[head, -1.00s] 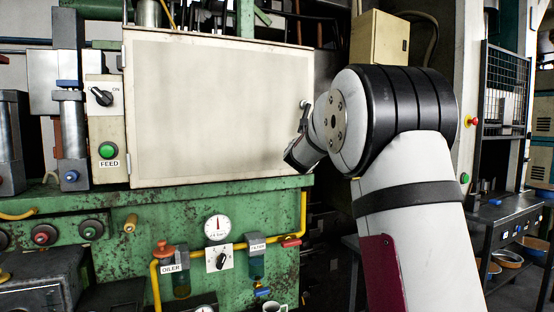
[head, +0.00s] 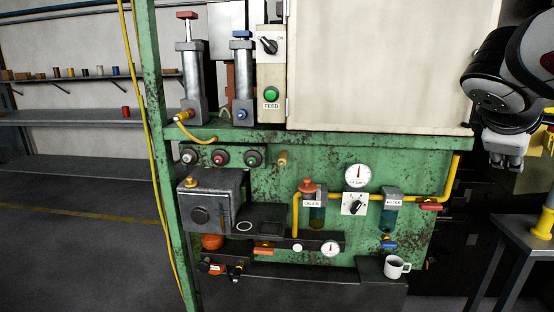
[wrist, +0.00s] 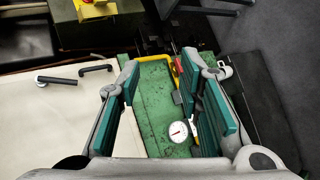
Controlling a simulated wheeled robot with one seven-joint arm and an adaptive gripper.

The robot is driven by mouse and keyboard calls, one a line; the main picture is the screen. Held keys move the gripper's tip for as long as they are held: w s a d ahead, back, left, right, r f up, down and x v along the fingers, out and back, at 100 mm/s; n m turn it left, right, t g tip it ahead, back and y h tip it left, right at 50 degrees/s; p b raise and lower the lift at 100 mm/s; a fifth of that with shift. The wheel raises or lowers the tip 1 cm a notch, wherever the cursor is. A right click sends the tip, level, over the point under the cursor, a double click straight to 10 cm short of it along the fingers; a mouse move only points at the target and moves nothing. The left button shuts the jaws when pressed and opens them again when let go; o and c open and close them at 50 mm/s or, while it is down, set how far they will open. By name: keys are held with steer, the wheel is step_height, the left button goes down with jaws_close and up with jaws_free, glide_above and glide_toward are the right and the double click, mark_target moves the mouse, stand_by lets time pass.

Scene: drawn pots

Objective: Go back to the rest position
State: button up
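My gripper (head: 505,155) hangs at the right side of the head view, just right of the cream cabinet door (head: 390,65). In the wrist view my gripper (wrist: 162,66) shows two grey fingers with green pads, spread wide apart. Nothing is between the fingers; the green machine front (wrist: 155,100) and a round gauge (wrist: 179,131) show beyond them. The cabinet door looks shut. In the head view the fingertips are small and dark, and part of my arm is cut off by the right edge.
The green machine carries cylinders, a FEED button (head: 271,94), a gauge (head: 357,175) and a yellow pipe (head: 452,175). A white mug (head: 396,267) stands on a low ledge. A dark table (head: 515,235) stands at the right. Open floor (head: 85,240) lies at the left.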

steer(key=s+a+f+m+g+y+p, duration=0.1)
steer(key=s+a+f+m+y, duration=0.3)
steer(key=s+a, duration=0.6)
steer(key=s+a+f+m+g+y+p, duration=0.1)
steer(key=s+a+f+m+y, duration=0.3)
steer(key=s+a+f, duration=0.4)
steer(key=s+a+y+p, duration=0.1)
steer(key=s+a, duration=0.2)
steer(key=shift+s+a+f+g+y, duration=0.2)
steer(key=shift+f+g+y, duration=0.1)
steer(key=shift+g, duration=0.1)
steer(key=shift+r, duration=0.1)
